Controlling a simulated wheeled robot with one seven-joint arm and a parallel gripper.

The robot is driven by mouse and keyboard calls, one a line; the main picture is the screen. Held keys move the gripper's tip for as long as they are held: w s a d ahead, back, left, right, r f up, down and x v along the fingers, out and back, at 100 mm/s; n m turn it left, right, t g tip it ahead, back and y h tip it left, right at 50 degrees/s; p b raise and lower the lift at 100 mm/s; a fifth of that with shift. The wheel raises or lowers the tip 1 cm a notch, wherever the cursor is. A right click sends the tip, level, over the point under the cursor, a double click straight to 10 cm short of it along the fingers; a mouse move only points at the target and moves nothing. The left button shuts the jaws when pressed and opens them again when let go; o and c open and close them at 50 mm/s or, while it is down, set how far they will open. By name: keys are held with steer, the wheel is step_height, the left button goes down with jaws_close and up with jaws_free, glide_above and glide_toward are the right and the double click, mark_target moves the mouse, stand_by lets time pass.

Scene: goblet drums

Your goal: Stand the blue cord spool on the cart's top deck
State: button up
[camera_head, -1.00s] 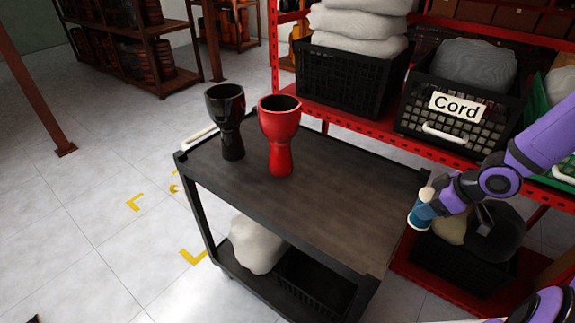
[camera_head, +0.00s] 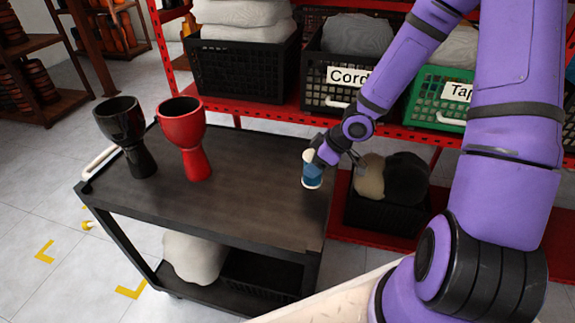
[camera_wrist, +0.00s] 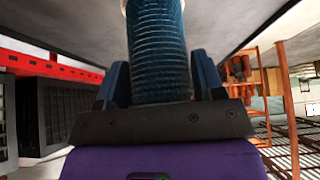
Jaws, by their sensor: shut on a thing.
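The blue cord spool (camera_head: 312,171) has white ends and is upright in my gripper (camera_head: 318,165) at the right end of the cart's top deck (camera_head: 245,195). In the head view it appears over the deck near the right edge; I cannot tell whether its lower end touches the deck. In the wrist view the spool's ribbed blue winding (camera_wrist: 158,50) stands between the two fingers of my gripper (camera_wrist: 160,85), which are shut on it.
A black goblet drum (camera_head: 125,135) and a red goblet drum (camera_head: 186,135) stand on the deck's left part. The deck between them and the spool is clear. Behind stands a red shelf rack (camera_head: 275,115) with a black Cord crate (camera_head: 325,85) and a green crate (camera_head: 440,100).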

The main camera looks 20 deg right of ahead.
steer(key=shift+w+a+f, duration=0.7)
steer(key=shift+w+a, duration=0.2)
steer(key=shift+w, duration=0.1)
steer(key=shift+w+a+f, duration=0.75)
steer(key=shift+w+a, duration=0.1)
steer(key=shift+w, duration=0.1)
steer(key=shift+w+a+f, duration=0.7)
steer(key=shift+w+a, duration=0.2)
steer(key=shift+w, duration=0.1)
steer(key=o, duration=1)
steer(key=shift+f, duration=0.1)
